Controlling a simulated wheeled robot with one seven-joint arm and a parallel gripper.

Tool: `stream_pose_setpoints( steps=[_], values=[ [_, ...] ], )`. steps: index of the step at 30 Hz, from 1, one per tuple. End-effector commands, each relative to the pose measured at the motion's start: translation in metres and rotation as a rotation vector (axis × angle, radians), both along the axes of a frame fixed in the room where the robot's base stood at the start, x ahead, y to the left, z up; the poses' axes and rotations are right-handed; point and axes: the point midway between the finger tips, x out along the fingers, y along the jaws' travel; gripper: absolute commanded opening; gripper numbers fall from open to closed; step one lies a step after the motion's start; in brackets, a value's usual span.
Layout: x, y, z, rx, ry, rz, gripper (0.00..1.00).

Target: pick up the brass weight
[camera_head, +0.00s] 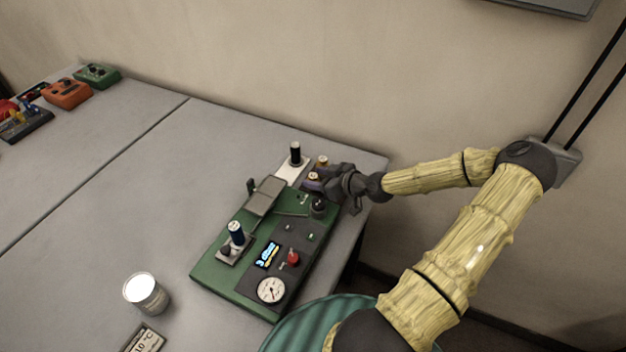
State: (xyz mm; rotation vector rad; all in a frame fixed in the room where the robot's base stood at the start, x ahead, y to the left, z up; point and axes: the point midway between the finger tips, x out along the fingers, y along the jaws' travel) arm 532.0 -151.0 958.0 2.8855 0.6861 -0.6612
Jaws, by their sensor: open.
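Two small brass-coloured pieces show at the far right part of the table. One (321,162) stands just beyond my gripper, and the other (313,177) is right at its fingertips. I cannot tell which is the brass weight, or whether both belong to one object. My gripper (312,182) is dark grey, open, and reaches in from the right, low over the table. Its fingers partly hide the nearer brass piece. I cannot tell whether they touch it.
A black-topped post (295,154) on a white plate stands left of my gripper. A green apparatus (215,272) with gauge, display and blue cylinder lies nearer. A white-topped can (146,293) stands front left. The wall is close behind. The table's left middle is clear.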

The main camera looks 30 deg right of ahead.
Motion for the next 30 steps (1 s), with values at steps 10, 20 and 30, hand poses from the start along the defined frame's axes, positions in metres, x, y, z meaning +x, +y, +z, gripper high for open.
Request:
stream_pose_setpoints(
  steps=[10, 20, 30],
  values=[
    [0.0157, 0.0073, -0.0083, 0.000, -0.001, -0.002, 0.49],
    [0.0156, 0.0074, -0.0080, 0.000, -0.001, -0.002, 0.49],
    [0.0153, 0.0074, -0.0082, 0.000, 0.000, -0.002, 0.00]
  ],
)
